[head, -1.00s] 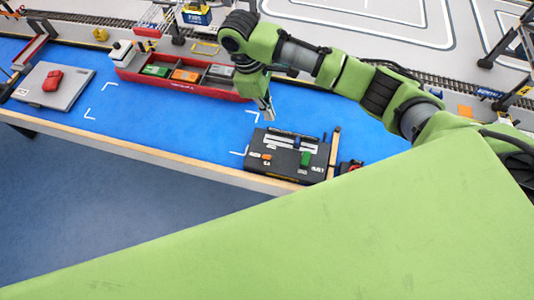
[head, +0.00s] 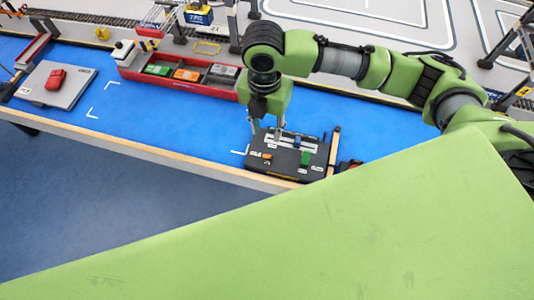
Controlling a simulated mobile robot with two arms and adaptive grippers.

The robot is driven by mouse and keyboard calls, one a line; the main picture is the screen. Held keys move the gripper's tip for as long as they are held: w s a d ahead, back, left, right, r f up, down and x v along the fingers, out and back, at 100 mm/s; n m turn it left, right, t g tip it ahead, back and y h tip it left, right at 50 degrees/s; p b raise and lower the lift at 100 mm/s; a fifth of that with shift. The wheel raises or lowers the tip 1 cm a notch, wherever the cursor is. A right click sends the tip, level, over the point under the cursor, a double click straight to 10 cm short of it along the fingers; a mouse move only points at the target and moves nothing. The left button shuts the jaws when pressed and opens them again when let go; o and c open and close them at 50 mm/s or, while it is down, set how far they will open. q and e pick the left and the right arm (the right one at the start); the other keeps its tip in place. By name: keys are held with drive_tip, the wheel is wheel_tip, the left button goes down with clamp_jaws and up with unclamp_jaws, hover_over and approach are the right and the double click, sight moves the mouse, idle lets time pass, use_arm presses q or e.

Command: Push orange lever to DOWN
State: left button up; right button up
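The dark control box (head: 287,170) sits on the blue table near its front edge. The small orange lever (head: 267,156) is on the left part of its top. A blue lever (head: 297,142) and a green lever (head: 305,158) are to its right. White labels beside the levers are too small to read. My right gripper (head: 267,132) points down at the box's back left, behind the orange lever in the picture. Its two fingers look spread apart with nothing between them. I cannot tell whether a finger touches the box. My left gripper is not in view.
A red ship-shaped tray (head: 135,75) with several containers lies behind and left. A grey plate (head: 45,97) with a red object (head: 54,80) is at the far left. A wooden post (head: 334,150) stands right of the box. The blue table (head: 170,125) between is clear.

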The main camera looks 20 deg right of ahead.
sight(267, 156)
drive_tip(key=shift+n, duration=0.8)
drive_tip(key=f, duration=0.4)
drive_tip(key=f+p, duration=0.1)
drive_tip(key=f, duration=0.4)
drive_tip(key=s+f+p, duration=0.1)
drive_tip(key=f, duration=0.3)
drive_tip(key=shift+a+f, duration=0.15)
drive_tip(key=shift+f, duration=0.1)
clamp_jaws()
